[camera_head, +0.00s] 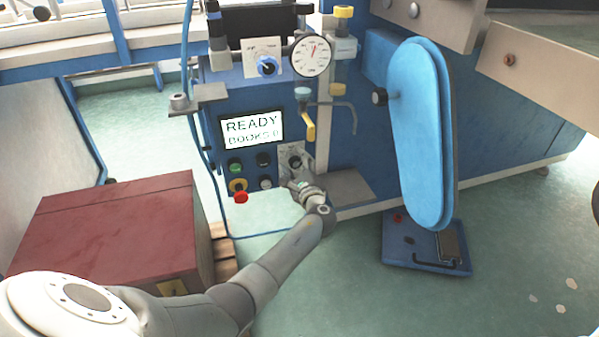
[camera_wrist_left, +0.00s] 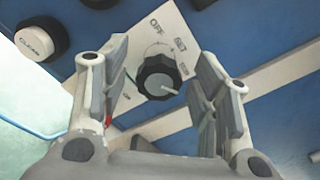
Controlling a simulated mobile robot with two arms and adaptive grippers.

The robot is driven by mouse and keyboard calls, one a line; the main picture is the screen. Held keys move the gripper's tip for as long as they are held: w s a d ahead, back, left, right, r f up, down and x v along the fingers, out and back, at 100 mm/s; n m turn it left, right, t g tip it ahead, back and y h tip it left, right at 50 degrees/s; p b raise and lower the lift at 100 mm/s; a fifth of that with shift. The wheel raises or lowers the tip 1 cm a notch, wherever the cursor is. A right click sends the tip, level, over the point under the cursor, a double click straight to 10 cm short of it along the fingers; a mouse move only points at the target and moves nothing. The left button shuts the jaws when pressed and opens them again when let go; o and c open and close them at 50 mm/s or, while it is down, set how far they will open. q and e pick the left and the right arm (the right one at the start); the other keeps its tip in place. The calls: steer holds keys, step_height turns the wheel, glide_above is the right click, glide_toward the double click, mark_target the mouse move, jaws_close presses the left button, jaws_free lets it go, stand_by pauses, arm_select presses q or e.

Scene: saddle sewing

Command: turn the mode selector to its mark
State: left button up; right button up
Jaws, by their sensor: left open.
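The mode selector (camera_wrist_left: 158,76) is a dark ribbed knob with a light pointer line, on a pale plate marked OFF, SET and other labels too small to read. In the left wrist view its pointer line runs toward the lower right. In the head view the selector (camera_head: 295,162) sits at the lower right of the blue control panel. My left gripper (camera_wrist_left: 165,90) is open, its two fingers on either side of the knob, with a gap to each; I cannot tell how deep they reach. In the head view my left gripper (camera_head: 300,178) partly covers the selector plate. My right gripper is not in view.
A READY display (camera_head: 252,129) is above several buttons, including a red one (camera_head: 241,197). A CLEAR button (camera_wrist_left: 38,38) is near the selector. A yellow-handled lever (camera_head: 308,127) hangs above it. A dark red block (camera_head: 110,228) stands left; a blue padded arm (camera_head: 418,130) stands right.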

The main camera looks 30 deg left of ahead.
arm_select(q)
steer(key=v, duration=1.1)
steer(key=shift+s+d, duration=0.25)
